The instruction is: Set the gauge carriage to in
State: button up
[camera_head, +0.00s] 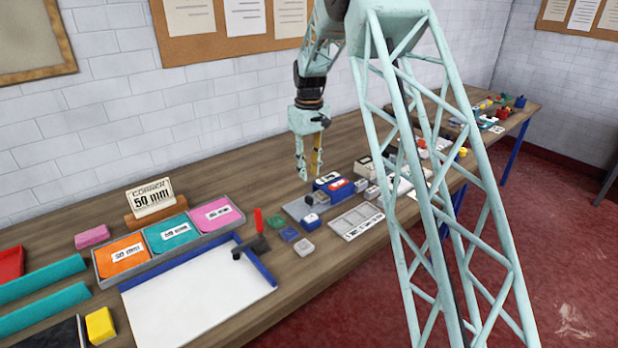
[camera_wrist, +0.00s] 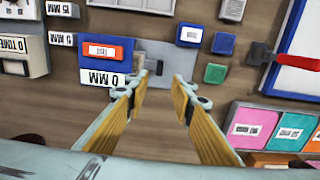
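My gripper (camera_head: 310,175) is open and empty, pointing down above the table near a grey gauge plate (camera_head: 294,208). In the wrist view its two fingers (camera_wrist: 160,88) stand apart, over the near end of the grey plate (camera_wrist: 165,25). A blue block with a red, labelled top (camera_head: 338,187) sits at one side of the plate; it also shows in the wrist view (camera_wrist: 88,50), with a "0 MM" label beside it. A small blue block with a white label (camera_head: 311,220) sits at the plate's other side. I cannot tell which part is the carriage.
A tray of orange, teal and pink "50 mm" cards (camera_head: 171,235) stands left, behind a white board (camera_head: 195,298). A red-handled tool (camera_head: 258,222) and small green and blue blocks (camera_head: 289,234) lie between. A "CORNER 50 mm" sign (camera_head: 152,199) stands behind. More items crowd the right.

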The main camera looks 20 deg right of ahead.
jog(key=shift+r, duration=0.35)
jog(key=shift+a, duration=0.1)
jog(key=c, duration=0.7)
jog(key=shift+s+a+n+p, duration=0.1)
jog(key=shift+s+n+p, duration=0.05)
jog(key=shift+n+p, duration=0.3)
grip_shut()
jog(key=s+a+f+n+t+h+p, duration=0.1)
jog(key=s+a+n+h+p, duration=0.3)
jog(key=a+n+p, duration=0.5)
jog(key=shift+a+f+n+t+p, duration=0.35)
jog(key=shift+n+p, duration=0.45)
jog(key=shift+n, duration=3.35)
jog(key=shift+f, duration=0.1)
